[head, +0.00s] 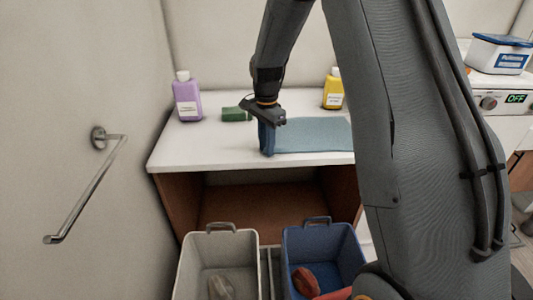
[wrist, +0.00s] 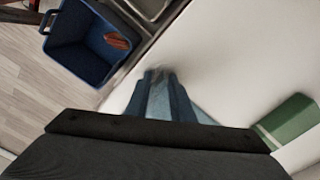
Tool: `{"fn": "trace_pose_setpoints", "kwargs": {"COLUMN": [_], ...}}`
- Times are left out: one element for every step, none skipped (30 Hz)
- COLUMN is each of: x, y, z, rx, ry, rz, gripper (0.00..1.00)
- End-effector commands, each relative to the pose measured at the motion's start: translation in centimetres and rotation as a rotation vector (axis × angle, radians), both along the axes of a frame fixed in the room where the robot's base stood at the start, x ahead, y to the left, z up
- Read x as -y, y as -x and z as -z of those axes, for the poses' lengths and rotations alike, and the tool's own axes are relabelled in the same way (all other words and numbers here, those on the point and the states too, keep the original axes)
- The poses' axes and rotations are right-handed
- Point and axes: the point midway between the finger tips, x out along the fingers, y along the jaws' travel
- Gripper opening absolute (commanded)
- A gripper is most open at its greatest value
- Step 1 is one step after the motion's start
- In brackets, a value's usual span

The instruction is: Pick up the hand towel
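The hand towel (head: 318,134) is a flat grey-blue cloth on the white counter, its right part hidden behind my arm. My gripper (head: 268,152) points down at the towel's left end, with its tips low at the counter. In the wrist view, my gripper (wrist: 160,73) shows two dark blue fingers a little apart, with lighter blue between them. Part of the towel (wrist: 206,117) shows beside the right finger there. I cannot tell whether the fingers pinch the cloth or only stand around it.
A green sponge (head: 234,114), a purple bottle (head: 187,98) and a yellow bottle (head: 333,92) stand behind the gripper on the counter (head: 195,145). A grey bin (head: 190,262) and a blue bin (head: 345,255) are in front below. A metal rail (head: 90,190) is on the left wall.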

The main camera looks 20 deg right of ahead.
Motion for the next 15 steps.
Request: {"fn": "trace_pose_setpoints", "kwargs": {"x": [0.01, 0.01, 0.01, 0.01, 0.01, 0.01, 0.01, 0.01, 0.01, 0.01, 0.01, 0.01, 0.01, 0.01, 0.01], "y": [0.1, 0.11, 0.11, 0.11, 0.12, 0.12, 0.12, 0.12, 0.12, 0.12, 0.12, 0.12, 0.12, 0.12, 0.12], "z": [0.12, 0.12, 0.12, 0.12, 0.12, 0.13, 0.13, 0.13, 0.13, 0.13, 0.13, 0.13, 0.14, 0.13, 0.04], "rx": [-0.003, -0.003, -0.003, -0.003, -0.003, -0.003, -0.003, -0.003, -0.003, -0.003, -0.003, -0.003, -0.003, -0.003, -0.003], "ry": [0.0, 0.0, 0.0, 0.0, 0.0, 0.0, 0.0, 0.0, 0.0, 0.0, 0.0, 0.0, 0.0, 0.0, 0.0], "rz": [0.0, 0.0, 0.0, 0.0, 0.0, 0.0, 0.0, 0.0, 0.0, 0.0, 0.0, 0.0, 0.0, 0.0, 0.0], "gripper": [0.16, 0.13, 0.1, 0.08, 0.05, 0.02, 0.0, 0.0, 0.0, 0.0, 0.0, 0.0, 0.0, 0.0, 0.0]}}
